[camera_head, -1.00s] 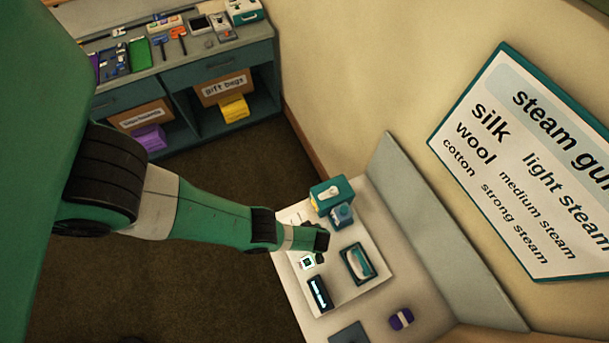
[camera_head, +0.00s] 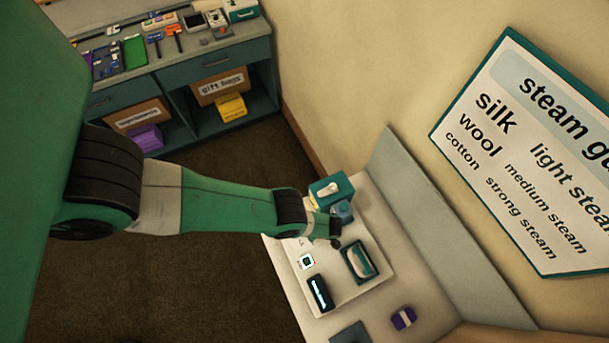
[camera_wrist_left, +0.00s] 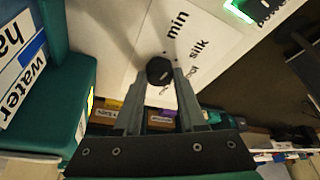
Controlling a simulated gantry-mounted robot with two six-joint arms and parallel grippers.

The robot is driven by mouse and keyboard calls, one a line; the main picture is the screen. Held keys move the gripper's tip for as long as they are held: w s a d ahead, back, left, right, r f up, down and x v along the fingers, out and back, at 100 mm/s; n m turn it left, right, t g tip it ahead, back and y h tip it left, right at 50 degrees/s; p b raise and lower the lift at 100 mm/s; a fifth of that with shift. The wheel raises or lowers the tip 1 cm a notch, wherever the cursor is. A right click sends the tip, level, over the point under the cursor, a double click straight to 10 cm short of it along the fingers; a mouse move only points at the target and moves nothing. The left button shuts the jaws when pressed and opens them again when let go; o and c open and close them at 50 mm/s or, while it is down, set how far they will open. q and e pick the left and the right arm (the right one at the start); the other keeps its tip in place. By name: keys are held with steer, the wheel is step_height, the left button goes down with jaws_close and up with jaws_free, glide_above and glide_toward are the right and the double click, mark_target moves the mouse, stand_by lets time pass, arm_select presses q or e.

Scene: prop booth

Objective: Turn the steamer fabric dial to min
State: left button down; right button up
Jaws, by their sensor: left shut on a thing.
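The fabric dial (camera_wrist_left: 160,70) is a small round black knob on a white panel (camera_wrist_left: 120,35) in the left wrist view. The printed words "min" and "silk" stand beside it, with another word partly hidden by a finger. My left gripper (camera_wrist_left: 163,77) has its two fingers on either side of the dial and is shut on it. A small light mark shows on the dial, but I cannot tell which word it points to. In the head view my left gripper (camera_head: 335,242) is over the white panel; the dial is hidden there. My right gripper is not in view.
A teal box with a white lever (camera_head: 331,188) stands behind the gripper. A teal-framed handheld part (camera_head: 360,262), a black display (camera_head: 320,293) and a lit green square (camera_head: 307,262) are nearby. A purple object (camera_head: 403,318) lies farther right. A "water" label (camera_wrist_left: 22,83) is close left.

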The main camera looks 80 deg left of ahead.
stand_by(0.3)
arm_select(q)
steer(key=shift+c, duration=2.4)
jaws_free()
steer(key=p+v, duration=0.6)
steer(key=v, duration=0.1)
steer(key=shift+r+p, duration=0.3)
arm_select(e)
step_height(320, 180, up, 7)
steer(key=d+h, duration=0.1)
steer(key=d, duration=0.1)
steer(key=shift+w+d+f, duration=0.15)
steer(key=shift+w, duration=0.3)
arm_select(q)
steer(key=shift+w+d+f, duration=0.1)
